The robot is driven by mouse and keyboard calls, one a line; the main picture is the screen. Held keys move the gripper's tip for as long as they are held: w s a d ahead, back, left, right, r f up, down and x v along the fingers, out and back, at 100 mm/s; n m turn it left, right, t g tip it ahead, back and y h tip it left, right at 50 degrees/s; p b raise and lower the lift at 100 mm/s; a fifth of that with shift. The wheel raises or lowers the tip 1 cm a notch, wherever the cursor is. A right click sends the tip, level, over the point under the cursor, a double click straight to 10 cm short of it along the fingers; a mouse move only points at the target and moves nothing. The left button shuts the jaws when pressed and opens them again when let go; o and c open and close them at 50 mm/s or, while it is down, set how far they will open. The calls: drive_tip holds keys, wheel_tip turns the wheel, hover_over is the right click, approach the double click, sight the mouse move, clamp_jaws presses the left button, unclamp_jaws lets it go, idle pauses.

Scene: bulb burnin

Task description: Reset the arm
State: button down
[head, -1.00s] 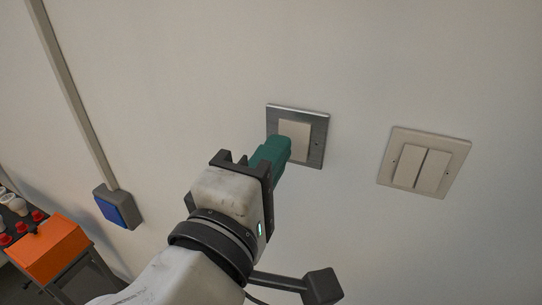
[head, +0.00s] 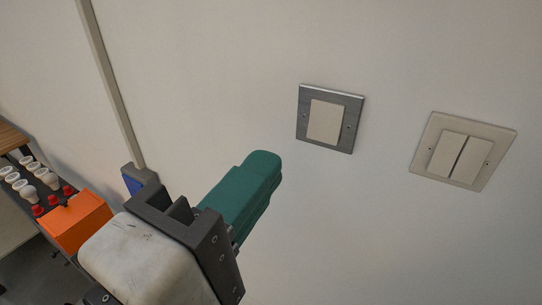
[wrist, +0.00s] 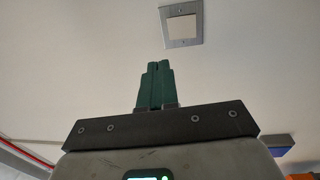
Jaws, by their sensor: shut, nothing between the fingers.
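My gripper (head: 262,168) has green fingers that are shut with nothing between them. In the head view it is in front of the wall, left of and below a single switch (head: 325,119) with a grey metal plate, and apart from it. In the wrist view the shut fingers (wrist: 154,72) point up toward the wall, and the single switch (wrist: 181,23) shows above them, a little to the right. A double switch (head: 460,155) with a pale plate is on the wall farther right.
A blue-fronted box (head: 133,184) on the wall is partly hidden behind my gripper. At the left, an orange box (head: 76,222) stands beside several white bulbs (head: 50,179) and red pieces (head: 69,190). A pale conduit (head: 112,85) runs up the wall. The wall around the switches is clear.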

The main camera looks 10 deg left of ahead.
drive_tip(key=w+d+f+m+g, duration=0.1)
drive_tip(key=w+d+f+g, duration=0.1)
drive_tip(key=d+f, duration=0.4)
drive_tip(key=w+d+f+m+g+y, duration=0.1)
drive_tip(key=w+d+f+m+g, duration=0.1)
drive_tip(key=d+f, duration=0.5)
drive_tip(key=w+d+f+m+g, duration=0.1)
drive_tip(key=w+d+f+g, duration=0.3)
drive_tip(key=f, duration=1.1)
drive_tip(key=shift+w+d+m, duration=0.1)
drive_tip(key=shift+d+m, duration=0.2)
drive_tip(key=shift+d, duration=0.95)
drive_tip(key=s+d+f+m+g+y, duration=0.1)
drive_tip(key=s+d+f+m+g, duration=0.1)
drive_tip(key=s+d+f, duration=0.3)
drive_tip(key=s+d+f+m+g+y, duration=0.1)
drive_tip(key=s+d+f+m+g, duration=0.1)
drive_tip(key=d+f, duration=0.3)
drive_tip(key=s+d+f+m+g+y, duration=0.2)
drive_tip(key=s+f+m+g+y, duration=0.1)
drive_tip(key=s+f, duration=0.8)
drive_tip(key=s+m+g, duration=0.1)
drive_tip(key=s+m, duration=0.1)
drive_tip(key=s, duration=0.1)
drive_tip(key=shift+s+d+f+m+g, duration=0.2)
drive_tip(key=shift+d+f+m+g, duration=0.1)
drive_tip(key=shift+d+m+g, duration=0.1)
drive_tip(key=shift+a, duration=0.1)
